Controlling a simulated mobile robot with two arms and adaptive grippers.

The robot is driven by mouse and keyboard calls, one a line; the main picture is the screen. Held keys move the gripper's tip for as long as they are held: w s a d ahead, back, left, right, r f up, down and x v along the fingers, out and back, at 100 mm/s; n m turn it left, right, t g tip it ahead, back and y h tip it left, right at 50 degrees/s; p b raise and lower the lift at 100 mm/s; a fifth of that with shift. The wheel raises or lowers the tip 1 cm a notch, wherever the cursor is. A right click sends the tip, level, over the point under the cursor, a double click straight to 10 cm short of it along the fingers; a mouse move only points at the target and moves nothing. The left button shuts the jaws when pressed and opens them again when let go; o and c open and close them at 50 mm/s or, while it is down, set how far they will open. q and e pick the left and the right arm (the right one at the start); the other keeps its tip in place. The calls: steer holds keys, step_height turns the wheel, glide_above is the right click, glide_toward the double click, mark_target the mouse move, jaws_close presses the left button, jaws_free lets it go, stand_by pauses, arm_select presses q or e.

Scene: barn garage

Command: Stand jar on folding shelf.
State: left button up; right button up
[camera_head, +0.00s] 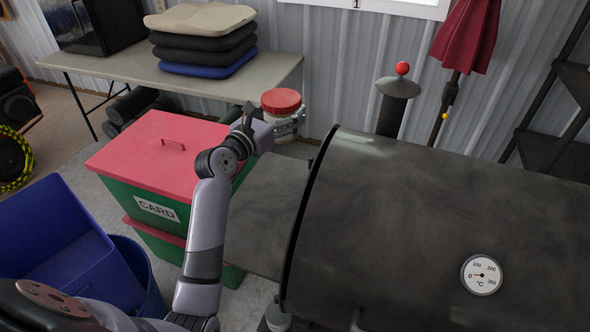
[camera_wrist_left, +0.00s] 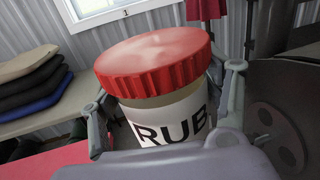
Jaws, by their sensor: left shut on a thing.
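The jar (camera_head: 281,101) has a ribbed red lid and a pale body. In the left wrist view the jar (camera_wrist_left: 160,80) shows a white label with black letters reading "RUB". My left gripper (camera_head: 284,121) is shut around the jar's body, with a finger on each side, and holds it about upright in the air. The folding shelf (camera_head: 262,222) is a flat dark grey plate at the left side of the grill. It is out level, and its visible top is bare. The jar is above and beyond the shelf's far end. My arm covers part of the shelf's left edge.
The big dark grill (camera_head: 430,225) with a temperature dial (camera_head: 481,275) fills the right. Red-lidded green boxes (camera_head: 160,160) stand left of the shelf. A table (camera_head: 110,65) with stacked cushions (camera_head: 205,45) is behind. A blue bin (camera_head: 65,240) is at lower left.

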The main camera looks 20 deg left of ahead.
arm_select(q)
step_height(320, 180, down, 16)
steer(key=b, duration=0.5)
steer(key=shift+f, duration=0.2)
steer(key=shift+a+f, duration=0.1)
steer(key=shift+f, duration=0.2)
steer(key=shift+f+b, duration=0.2)
steer(key=shift+b, duration=0.1)
steer(key=o, duration=1.3)
steer(key=shift+o, duration=0.2)
